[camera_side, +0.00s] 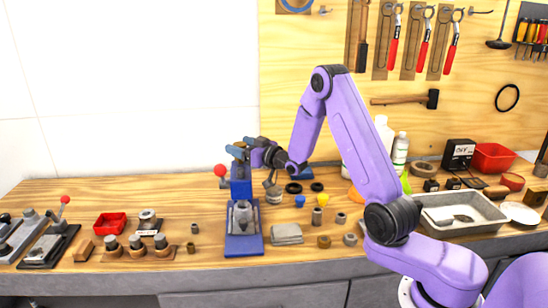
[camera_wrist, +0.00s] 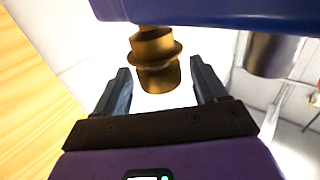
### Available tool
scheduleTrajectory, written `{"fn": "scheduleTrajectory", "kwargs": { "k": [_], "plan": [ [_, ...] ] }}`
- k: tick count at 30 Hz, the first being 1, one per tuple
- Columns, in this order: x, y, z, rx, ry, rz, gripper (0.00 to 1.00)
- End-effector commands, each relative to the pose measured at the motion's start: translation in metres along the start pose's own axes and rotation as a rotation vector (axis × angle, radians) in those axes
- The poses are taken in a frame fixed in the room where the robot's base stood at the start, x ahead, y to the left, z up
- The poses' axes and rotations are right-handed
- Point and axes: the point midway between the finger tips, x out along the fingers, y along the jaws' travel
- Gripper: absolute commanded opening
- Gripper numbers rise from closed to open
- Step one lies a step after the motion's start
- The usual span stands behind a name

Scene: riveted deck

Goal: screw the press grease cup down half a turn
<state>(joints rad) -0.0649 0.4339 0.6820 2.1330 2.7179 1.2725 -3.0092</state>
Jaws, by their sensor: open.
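The press (camera_side: 241,189) is blue and stands on the wooden bench, with a red ball lever at its left. In the wrist view its blue body (camera_wrist: 215,12) crosses the top. The brass grease cup (camera_wrist: 156,48) sticks out from it, with a wide flange and a rounded end. My gripper (camera_wrist: 161,85) is open, with one dark finger on each side of the cup's end. Gaps show between cup and fingers. In the side view my gripper (camera_side: 243,149) is at the top of the press, and I cannot make out the cup there.
A folded grey cloth (camera_side: 286,234) lies right of the press base. A red tray (camera_side: 109,223) and several small metal parts stand to the left. A metal tray (camera_side: 458,214) and bottles are on the right. Tools hang on the pegboard behind.

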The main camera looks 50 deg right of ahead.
Motion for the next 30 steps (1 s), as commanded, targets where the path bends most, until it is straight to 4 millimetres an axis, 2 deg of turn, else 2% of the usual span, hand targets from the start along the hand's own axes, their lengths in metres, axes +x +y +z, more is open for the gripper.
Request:
{"fn": "scheduleTrajectory", "kwargs": {
  "k": [30],
  "plan": [
    [-0.086,0.000,0.000,0.000,0.001,0.001,0.71]
  ]
}}
